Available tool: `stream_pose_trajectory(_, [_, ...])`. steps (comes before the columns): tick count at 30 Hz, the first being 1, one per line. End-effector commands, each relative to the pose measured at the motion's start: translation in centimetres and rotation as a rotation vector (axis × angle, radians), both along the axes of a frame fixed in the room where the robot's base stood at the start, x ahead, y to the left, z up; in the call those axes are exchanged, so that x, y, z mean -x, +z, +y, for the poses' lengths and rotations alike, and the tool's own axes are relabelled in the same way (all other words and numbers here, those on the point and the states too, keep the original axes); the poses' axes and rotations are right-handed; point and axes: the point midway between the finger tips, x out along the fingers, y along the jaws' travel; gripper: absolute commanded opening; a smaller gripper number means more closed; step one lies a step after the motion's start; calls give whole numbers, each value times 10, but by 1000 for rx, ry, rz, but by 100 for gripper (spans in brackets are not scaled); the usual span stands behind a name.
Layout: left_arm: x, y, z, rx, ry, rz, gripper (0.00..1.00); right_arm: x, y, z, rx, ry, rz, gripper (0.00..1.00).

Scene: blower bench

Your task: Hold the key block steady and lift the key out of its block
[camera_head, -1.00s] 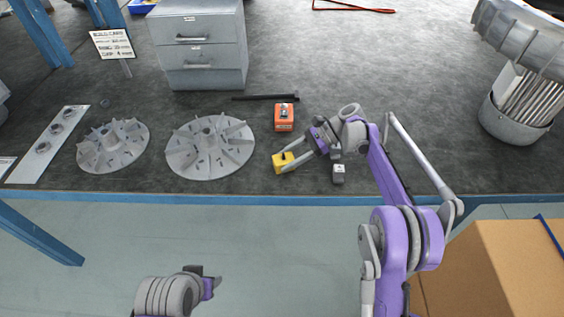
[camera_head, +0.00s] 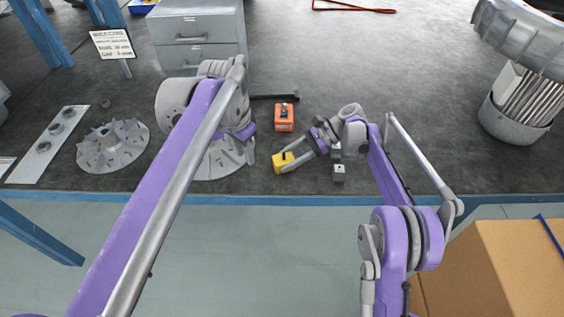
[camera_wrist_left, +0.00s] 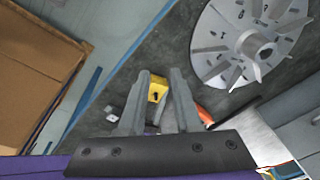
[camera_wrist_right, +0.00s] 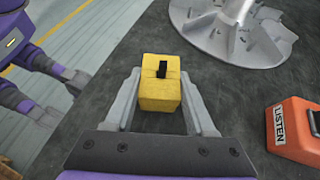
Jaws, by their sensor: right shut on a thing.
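The yellow key block (camera_head: 284,161) sits on the dark bench near its front edge. A small black key (camera_wrist_right: 161,69) stands upright in the block's top, seen in the right wrist view. My right gripper (camera_wrist_right: 160,88) is shut on the block, one finger on each side. My left gripper (camera_head: 250,152) is over the bench, left of the block and apart from it. In the left wrist view its fingers (camera_wrist_left: 159,74) are spread and empty, with the yellow block (camera_wrist_left: 157,92) showing beyond them. The key is hard to make out in the head view.
An orange box (camera_head: 284,118) lies behind the block, a small grey block (camera_head: 338,173) to its right. A finned grey disc (camera_head: 218,162) is partly hidden by my left arm; another (camera_head: 113,146) lies further left. A grey drawer cabinet (camera_head: 198,38) stands behind.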

Motion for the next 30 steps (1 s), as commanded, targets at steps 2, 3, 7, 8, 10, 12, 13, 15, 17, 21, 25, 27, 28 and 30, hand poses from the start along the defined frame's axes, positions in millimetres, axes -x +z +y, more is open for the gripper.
stream_pose_trajectory(2, [-22, 6, -14, -12, -76, 22, 32, 0, 0, 0, 1, 0, 0, 24])
stream_pose_trajectory(3, [-32, 9, -21, -18, -116, 33, 32, 0, 0, 0, 1, 0, 0, 24])
stream_pose_trajectory(7, [-58, 13, -43, -38, -244, 70, 32, 0, 0, 0, 1, 0, 0, 24])
stream_pose_trajectory(8, [-63, 13, -48, -42, -273, 79, 32, 0, 0, 0, 1, 0, 0, 24])
stream_pose_trajectory(10, [-72, 12, -59, -51, -337, 96, 32, 0, 0, 0, 1, 0, 0, 24])
stream_pose_trajectory(12, [-79, 10, -69, -58, -394, 112, 32, 0, -1, 0, 1, 0, 0, 24])
stream_pose_trajectory(13, [-82, 9, -72, -61, -416, 118, 32, 0, -1, 0, 1, 0, 0, 24])
stream_pose_trajectory(15, [-86, 7, -80, -65, -461, 131, 32, 0, -1, 0, 1, 0, 0, 24])
stream_pose_trajectory(17, [-88, 5, -85, -68, -491, 138, 32, 0, -1, 0, 1, 0, 0, 24])
stream_pose_trajectory(21, [-90, 2, -91, -73, -531, 151, 32, 0, -1, 0, 1, 0, 0, 24])
stream_pose_trajectory(25, [-90, -4, -92, -74, -540, 154, 32, 0, -1, 0, 1, 0, 0, 24])
stream_pose_trajectory(27, [-91, -10, -92, -74, -540, 154, 32, 0, -1, 0, 1, 0, 0, 24])
stream_pose_trajectory(28, [-91, -13, -92, -73, -540, 153, 32, 0, -1, 0, 1, 0, 0, 24])
stream_pose_trajectory(30, [-90, -23, -92, -73, -539, 153, 32, 0, -1, 0, 1, 0, 0, 24])
